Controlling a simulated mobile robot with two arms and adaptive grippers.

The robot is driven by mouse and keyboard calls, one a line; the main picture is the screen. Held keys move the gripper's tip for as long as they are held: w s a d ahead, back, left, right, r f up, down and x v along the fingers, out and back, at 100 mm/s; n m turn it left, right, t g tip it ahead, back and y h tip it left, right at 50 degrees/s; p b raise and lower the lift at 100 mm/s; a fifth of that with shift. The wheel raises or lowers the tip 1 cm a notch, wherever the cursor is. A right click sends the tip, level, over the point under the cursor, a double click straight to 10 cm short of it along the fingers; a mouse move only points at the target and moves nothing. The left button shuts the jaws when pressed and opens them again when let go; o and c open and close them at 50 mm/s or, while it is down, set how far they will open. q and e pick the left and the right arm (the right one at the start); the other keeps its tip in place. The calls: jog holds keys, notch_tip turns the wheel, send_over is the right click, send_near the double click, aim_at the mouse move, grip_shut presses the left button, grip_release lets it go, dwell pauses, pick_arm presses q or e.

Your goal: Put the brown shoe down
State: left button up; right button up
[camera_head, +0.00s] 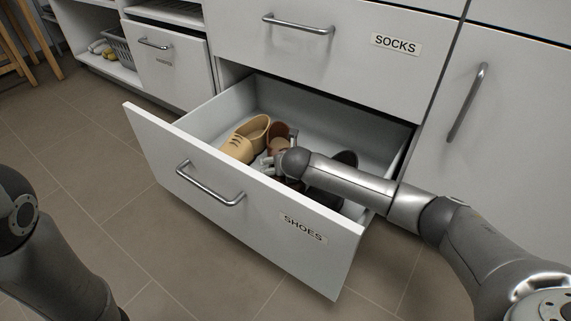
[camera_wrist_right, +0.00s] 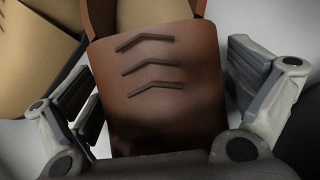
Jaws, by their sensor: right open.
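The brown shoe (camera_head: 279,129) is inside the open drawer labelled SHOES (camera_head: 150,135), beside a tan shoe (camera_head: 240,146). My right gripper (camera_head: 270,160) is down in the drawer at the brown shoe. In the right wrist view, the brown shoe (camera_wrist_right: 155,65) with its dark lace bars lies between the two spread fingers of the right gripper (camera_wrist_right: 165,85). The fingers look apart from its sides. Its lower part is hidden by my gripper. My left arm shows at the left edge, but its gripper is out of the picture.
A dark shoe (camera_head: 345,162) is in the drawer, partly behind my right arm. A closed drawer labelled SOCKS (camera_head: 345,45) is above. A cabinet door with a handle (camera_head: 467,102) is at right. The tiled floor (camera_head: 90,160) at left is clear.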

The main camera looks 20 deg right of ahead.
jog(key=shift+r, duration=0.2)
jog(key=p+v, duration=0.4)
jog(key=v, duration=0.7)
jog(key=shift+p, duration=0.4)
jog(key=shift+s+r, duration=0.35)
